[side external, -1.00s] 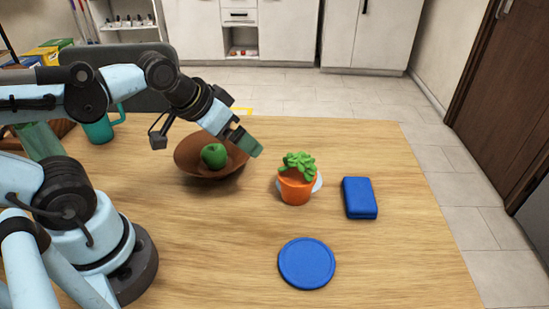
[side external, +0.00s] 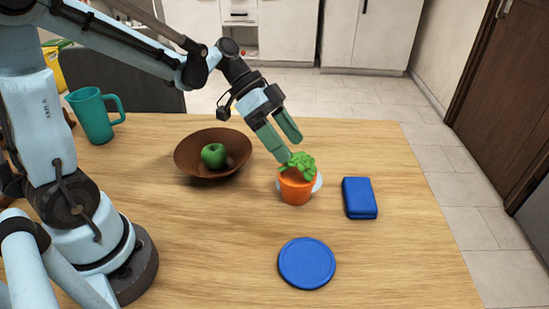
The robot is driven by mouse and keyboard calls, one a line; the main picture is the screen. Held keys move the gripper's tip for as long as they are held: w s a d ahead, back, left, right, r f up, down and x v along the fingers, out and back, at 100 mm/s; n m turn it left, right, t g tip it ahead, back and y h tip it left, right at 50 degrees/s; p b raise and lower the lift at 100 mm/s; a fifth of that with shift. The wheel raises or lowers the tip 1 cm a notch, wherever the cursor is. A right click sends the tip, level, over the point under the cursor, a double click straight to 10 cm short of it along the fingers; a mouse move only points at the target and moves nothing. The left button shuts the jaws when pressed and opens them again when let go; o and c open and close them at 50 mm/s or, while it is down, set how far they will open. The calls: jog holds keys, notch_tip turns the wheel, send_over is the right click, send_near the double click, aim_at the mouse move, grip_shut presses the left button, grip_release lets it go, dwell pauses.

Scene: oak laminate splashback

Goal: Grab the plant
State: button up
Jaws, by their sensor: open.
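The plant (side external: 300,165) has green leaves and stands upright in an orange pot (side external: 296,189) on the wooden table. Nothing is between the fingers that I can see.
A brown bowl (side external: 183,157) with a green apple (side external: 213,155) stands left of the plant. A blue case (side external: 359,198) lies to the right, and a blue disc (side external: 306,263) lies in front. A teal mug (side external: 92,117) stands at the far left. The front right table is clear.

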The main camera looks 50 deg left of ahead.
aim_at(297, 174)
jog(key=m+h, duration=0.1)
jog(key=w+m+h, duration=0.1)
jog(key=m, duration=0.1)
jog(key=shift+w+f+g, duration=0.2)
jog(key=shift+g, duration=0.2)
jog(key=shift+w+a+f+m+h, duration=0.15)
jog(key=shift+w+m+h, duration=0.1)
jog(key=shift+m+h, duration=0.45)
jog(key=m, duration=0.1)
jog(key=m+h, duration=0.1)
jog(key=m+g, duration=0.1)
jog(key=shift+w+a+f, duration=0.1)
jog(key=shift+a+f, duration=0.15)
jog(key=shift+a, duration=0.05)
jog(key=shift+f+h, duration=0.15)
jog(key=shift+h, duration=0.15)
jog(key=shift+f, duration=2)
notch_tip(297, 174, down, 3)
jog(key=shift+d, duration=0.1)
jog(key=shift+x, duration=1.4)
jog(key=shift+r, duration=0.15)
jog(key=shift+c, duration=0.2)
